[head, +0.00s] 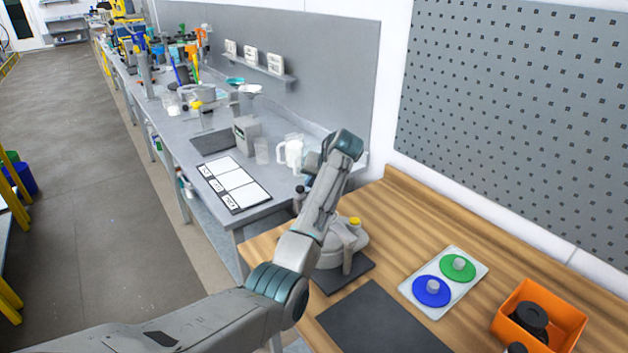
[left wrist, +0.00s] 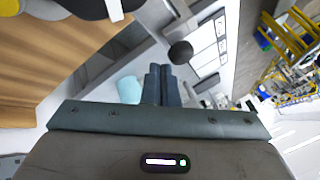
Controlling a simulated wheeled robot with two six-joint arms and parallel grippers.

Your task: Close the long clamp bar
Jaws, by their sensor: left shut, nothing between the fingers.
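The round grey-white agitator (head: 330,256) stands on a dark mat on the wooden bench, partly covered by my left arm. A yellow cap (head: 354,221) shows on its right side. The long clamp bar cannot be made out clearly. In the left wrist view, a black ball knob (left wrist: 181,52) lies just beyond and right of my left gripper's fingertips (left wrist: 162,70), apart from them in the picture. The left gripper is shut and empty; in the head view my arm mostly hides it. My right gripper is not in view.
A white tray (head: 472,261) with blue and green discs and an orange bin (head: 545,315) are on the right of the wooden bench. A dark mat (head: 380,322) lies bare in front. A grey bench (head: 255,206) with a clear jug (head: 290,151) stands behind.

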